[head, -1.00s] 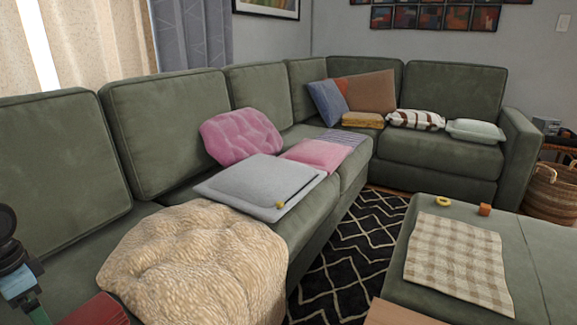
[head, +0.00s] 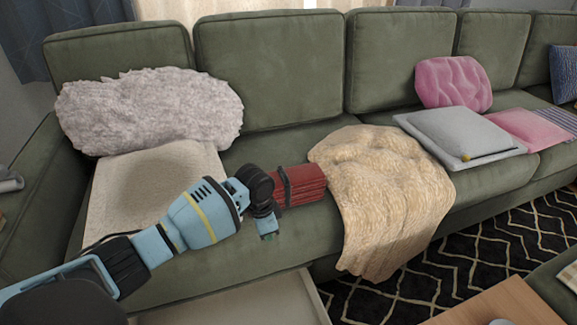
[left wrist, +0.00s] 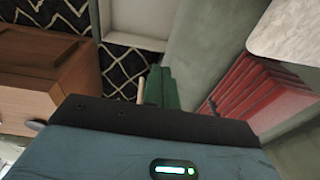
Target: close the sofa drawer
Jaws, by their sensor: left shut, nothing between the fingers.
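The sofa drawer (head: 295,300) is pulled out from the base of the green sofa (head: 270,260), at the bottom of the head view. Its pale inside looks empty where it shows, and its front is cut off by the picture's edge. Part of a pale drawer also shows at the top of the left wrist view (left wrist: 140,18). My left gripper (head: 268,237) points down in front of the sofa seat, above and behind the drawer in the picture. Its green fingers (left wrist: 158,88) are shut and empty, apart from the drawer. My right gripper is not in view.
A red ribbed object (head: 305,183) lies on the seat close to my left wrist. A beige throw (head: 385,195) hangs over the seat edge to the right. A wooden table (head: 490,308) stands at lower right, on or near the patterned rug (head: 400,292).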

